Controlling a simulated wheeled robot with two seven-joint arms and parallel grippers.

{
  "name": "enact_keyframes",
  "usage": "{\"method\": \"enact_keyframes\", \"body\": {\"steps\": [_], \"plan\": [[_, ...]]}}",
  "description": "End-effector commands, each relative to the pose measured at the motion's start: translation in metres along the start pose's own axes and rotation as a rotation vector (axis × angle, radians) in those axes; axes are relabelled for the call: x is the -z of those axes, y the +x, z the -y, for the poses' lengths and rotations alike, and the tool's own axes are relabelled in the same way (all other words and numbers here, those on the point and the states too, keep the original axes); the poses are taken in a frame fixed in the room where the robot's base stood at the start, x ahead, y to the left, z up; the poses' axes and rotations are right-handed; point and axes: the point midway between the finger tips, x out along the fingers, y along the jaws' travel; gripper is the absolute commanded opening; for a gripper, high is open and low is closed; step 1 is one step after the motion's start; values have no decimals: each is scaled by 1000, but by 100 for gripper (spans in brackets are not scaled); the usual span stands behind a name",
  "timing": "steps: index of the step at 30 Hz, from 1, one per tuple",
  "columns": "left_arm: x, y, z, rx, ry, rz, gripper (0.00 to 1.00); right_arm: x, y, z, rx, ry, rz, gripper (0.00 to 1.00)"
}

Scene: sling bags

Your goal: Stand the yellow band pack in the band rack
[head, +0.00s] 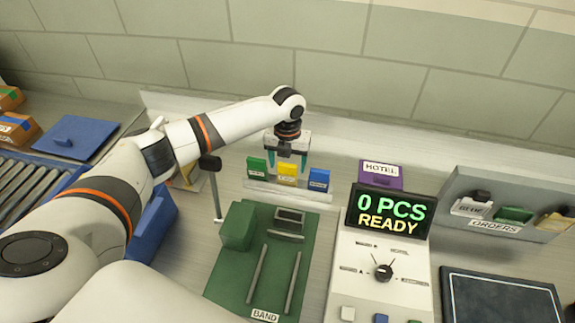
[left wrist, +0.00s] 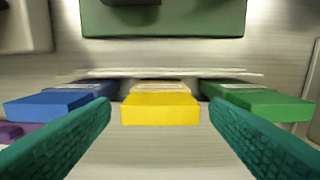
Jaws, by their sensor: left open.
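The yellow band pack (head: 287,171) stands upright in the band rack (head: 262,186), between a green pack (head: 257,167) and a blue pack (head: 319,179). In the left wrist view the yellow pack (left wrist: 160,108) is centred between the teal fingers, with gaps on both sides. My left gripper (head: 286,163) is open just above and around the yellow pack, not touching it as far as I can see. The left wrist view also shows the blue pack (left wrist: 60,104) and the green pack (left wrist: 262,104) beyond the fingers. My right gripper is not in view.
A green band fixture (head: 235,274) lies in front of the rack. A counter machine (head: 380,270) with a display reading "0 PCS READY" (head: 390,212) stands to the right. A purple box (head: 381,173) is behind it. An orders rack (head: 500,215) is at far right.

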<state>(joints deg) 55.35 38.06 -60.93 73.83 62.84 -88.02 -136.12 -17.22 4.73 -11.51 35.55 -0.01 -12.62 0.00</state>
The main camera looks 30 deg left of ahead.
Motion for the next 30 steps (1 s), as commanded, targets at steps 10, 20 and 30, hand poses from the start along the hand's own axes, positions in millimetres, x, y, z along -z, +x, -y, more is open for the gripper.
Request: {"method": "enact_keyframes", "body": {"steps": [10, 20, 30], "plan": [[1, -71, 0, -2, 2, -4, 70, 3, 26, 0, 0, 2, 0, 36], [0, -106, 0, 0, 0, -1, 70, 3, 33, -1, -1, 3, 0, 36], [0, -107, 0, -1, 1, 0, 70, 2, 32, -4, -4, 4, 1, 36]]}}
